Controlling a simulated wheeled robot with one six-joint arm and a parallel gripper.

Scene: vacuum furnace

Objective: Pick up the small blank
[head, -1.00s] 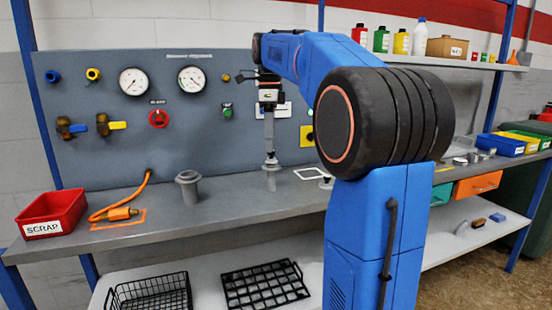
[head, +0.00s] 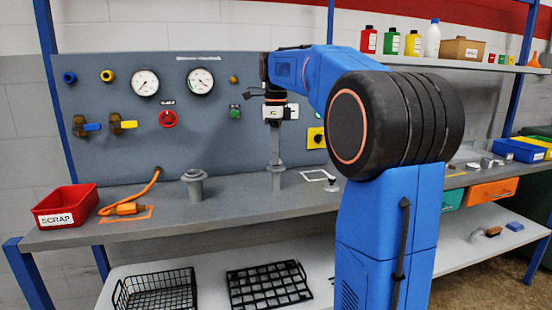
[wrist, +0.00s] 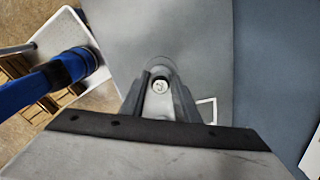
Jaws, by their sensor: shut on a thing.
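The small blank (wrist: 160,86) is a pale round metal piece, seen end-on between my fingers in the wrist view. My gripper (wrist: 160,95) is shut on it. In the head view my gripper (head: 275,162) points straight down at the top of a grey stand (head: 277,180) on the bench. The blank is too small and too covered by the fingers to make out there. I cannot tell whether it still touches the stand.
A second grey flanged stand (head: 194,187) is to the left on the bench (head: 235,200). A red scrap bin (head: 66,206) and an orange hose fitting (head: 128,208) lie farther left. A white square outline (head: 318,175) is to the right. The gauge panel (head: 220,130) rises behind.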

